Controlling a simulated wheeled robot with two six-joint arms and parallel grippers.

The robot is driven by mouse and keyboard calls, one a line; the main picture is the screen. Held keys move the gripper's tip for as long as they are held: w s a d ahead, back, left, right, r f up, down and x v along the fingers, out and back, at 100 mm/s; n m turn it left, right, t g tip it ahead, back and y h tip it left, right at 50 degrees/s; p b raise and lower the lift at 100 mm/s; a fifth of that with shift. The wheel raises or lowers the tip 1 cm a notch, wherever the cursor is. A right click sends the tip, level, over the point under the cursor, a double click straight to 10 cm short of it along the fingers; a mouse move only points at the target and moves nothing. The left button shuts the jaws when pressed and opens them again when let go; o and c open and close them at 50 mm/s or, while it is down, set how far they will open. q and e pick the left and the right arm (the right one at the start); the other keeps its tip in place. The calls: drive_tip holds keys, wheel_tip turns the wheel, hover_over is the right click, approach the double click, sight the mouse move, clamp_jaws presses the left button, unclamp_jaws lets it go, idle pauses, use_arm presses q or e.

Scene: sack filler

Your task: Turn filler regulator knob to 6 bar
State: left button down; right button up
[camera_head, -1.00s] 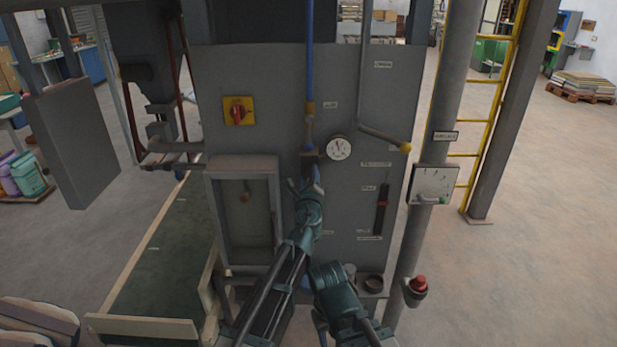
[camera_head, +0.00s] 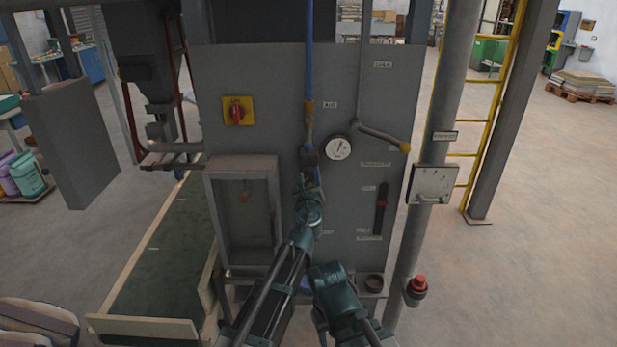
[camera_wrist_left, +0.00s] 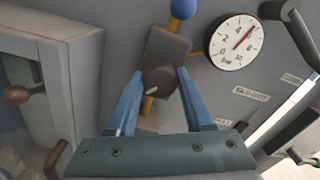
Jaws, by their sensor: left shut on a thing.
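The dark regulator knob (camera_wrist_left: 166,80) with a white pointer mark sits under a blue air line on the grey filler panel. My left gripper (camera_wrist_left: 160,73) is shut on the knob, one blue finger on each side. In the head view my left gripper (camera_head: 311,178) reaches up to the regulator (camera_head: 309,156) and mostly hides the knob. The round white pressure gauge (camera_wrist_left: 235,42) is right of the knob. Its red needle points up and right, around the 6 to 8 part of the scale; I cannot read it exactly. The gauge also shows in the head view (camera_head: 338,148). My right gripper is not visible.
A red and yellow switch (camera_head: 238,111) and an open-fronted box (camera_head: 240,163) are to the left. A red button (camera_head: 418,284) is on the post.

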use_arm(q)
drive_tip(key=shift+s, duration=0.1)
drive_tip(key=shift+c, duration=1.4)
unclamp_jaws()
